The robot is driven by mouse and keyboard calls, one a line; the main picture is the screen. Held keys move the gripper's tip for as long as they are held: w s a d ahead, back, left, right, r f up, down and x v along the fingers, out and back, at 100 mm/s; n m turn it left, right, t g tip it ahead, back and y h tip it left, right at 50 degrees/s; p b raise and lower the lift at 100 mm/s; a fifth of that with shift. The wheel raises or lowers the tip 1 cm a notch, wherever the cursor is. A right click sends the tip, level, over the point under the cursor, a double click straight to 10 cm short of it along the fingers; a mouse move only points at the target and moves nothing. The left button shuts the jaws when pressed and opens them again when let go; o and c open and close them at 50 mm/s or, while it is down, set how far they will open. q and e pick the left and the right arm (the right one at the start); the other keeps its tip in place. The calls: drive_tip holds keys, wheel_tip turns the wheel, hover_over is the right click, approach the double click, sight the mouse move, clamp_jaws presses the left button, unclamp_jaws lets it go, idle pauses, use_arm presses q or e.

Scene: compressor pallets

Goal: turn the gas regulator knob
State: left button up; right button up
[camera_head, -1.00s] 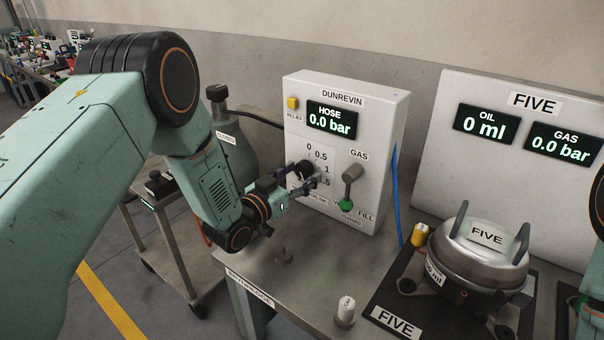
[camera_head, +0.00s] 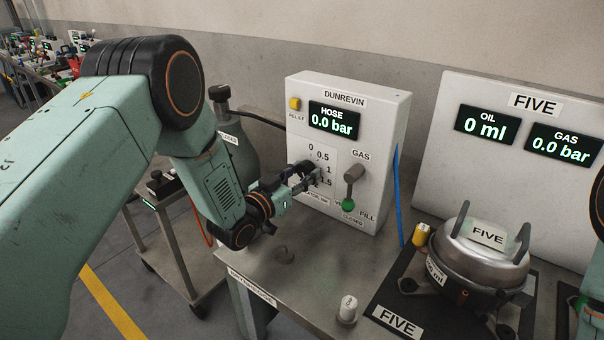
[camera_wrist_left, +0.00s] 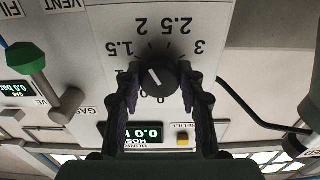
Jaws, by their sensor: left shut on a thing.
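The gas regulator knob (camera_wrist_left: 160,77) is round and black, with a white pointer line, on the white DUNREVIN panel (camera_head: 385,110). In the left wrist view, which sees the panel upside down, the pointer slants to the upper left, roughly toward 1.5. My left gripper (camera_head: 312,172) has its fingers on either side of the knob and is shut on it. In the head view the fingers largely hide the knob. The HOSE display (camera_head: 334,119) reads 0.0 bar. My right gripper is out of view.
Right of the dial is a GAS lever (camera_head: 353,173) with a green-tipped handle (camera_wrist_left: 27,58) below. A yellow relief button (camera_head: 295,103) sits upper left. A metal vessel (camera_head: 475,262) stands at right on a black base.

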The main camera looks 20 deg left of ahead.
use_arm(q)
drive_tip(key=shift+n, duration=0.3)
drive_tip(key=shift+c, duration=0.3)
drive_tip(key=n, duration=0.3)
drive_tip(key=shift+n, duration=0.3)
drive_tip(key=n, duration=0.3)
drive_tip(key=shift+r+n+b, duration=0.1)
drive_tip(key=shift+n+b, duration=0.2)
drive_tip(key=n, duration=0.3)
drive_tip(key=shift+r+n, duration=0.1)
drive_tip(key=shift+n, duration=1.8)
drive_tip(key=o, duration=1.2)
